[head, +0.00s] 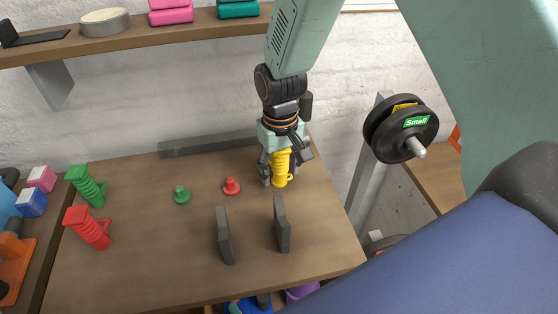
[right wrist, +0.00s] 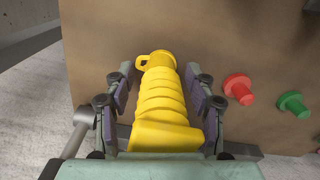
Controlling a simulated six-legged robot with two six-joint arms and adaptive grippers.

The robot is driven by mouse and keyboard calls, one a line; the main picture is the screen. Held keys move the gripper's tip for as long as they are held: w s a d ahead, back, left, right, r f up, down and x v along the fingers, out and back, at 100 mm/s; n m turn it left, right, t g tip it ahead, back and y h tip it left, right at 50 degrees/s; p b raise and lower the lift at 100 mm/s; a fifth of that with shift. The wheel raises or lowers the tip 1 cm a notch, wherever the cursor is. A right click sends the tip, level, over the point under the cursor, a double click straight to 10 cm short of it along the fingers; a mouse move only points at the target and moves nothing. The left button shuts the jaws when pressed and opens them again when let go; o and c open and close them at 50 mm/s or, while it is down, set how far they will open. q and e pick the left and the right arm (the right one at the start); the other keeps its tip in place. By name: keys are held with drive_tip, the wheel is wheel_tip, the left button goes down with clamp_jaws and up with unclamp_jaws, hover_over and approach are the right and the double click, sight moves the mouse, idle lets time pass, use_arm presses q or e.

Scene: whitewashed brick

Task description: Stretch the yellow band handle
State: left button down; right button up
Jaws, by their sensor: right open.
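The yellow band handle (head: 281,168) is a ribbed yellow grip with a small ring at one end. It is at the back right of the wooden table, seen in the head view. My right gripper (head: 279,170) reaches down over it with its fingers on either side. In the right wrist view the yellow handle (right wrist: 163,105) lies between the two open fingers (right wrist: 165,100), with a gap showing at the left finger; on the right I cannot tell whether it touches. My left gripper is not in view.
A red peg (head: 231,186) and a green peg (head: 181,195) stand left of the yellow handle. Two dark upright plates (head: 224,236) (head: 282,226) stand in front. Red (head: 88,228) and green (head: 86,186) handles are at the left. A weight plate (head: 401,128) hangs on a post at right.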

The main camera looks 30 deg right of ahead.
drive_tip(key=shift+a, duration=0.1)
drive_tip(key=shift+s+r, duration=0.2)
drive_tip(key=shift+s, duration=0.35)
drive_tip(key=shift+c, duration=0.5)
drive_tip(key=shift+w+f, duration=0.2)
drive_tip(key=shift+w, duration=0.3)
drive_tip(key=c, duration=0.4)
drive_tip(key=shift+c, duration=1)
drive_tip(key=shift+s+r, duration=0.15)
drive_tip(key=shift+s, duration=0.25)
drive_tip(key=c, duration=0.5)
drive_tip(key=shift+w, duration=0.15)
clamp_jaws()
drive_tip(key=shift+w, duration=0.1)
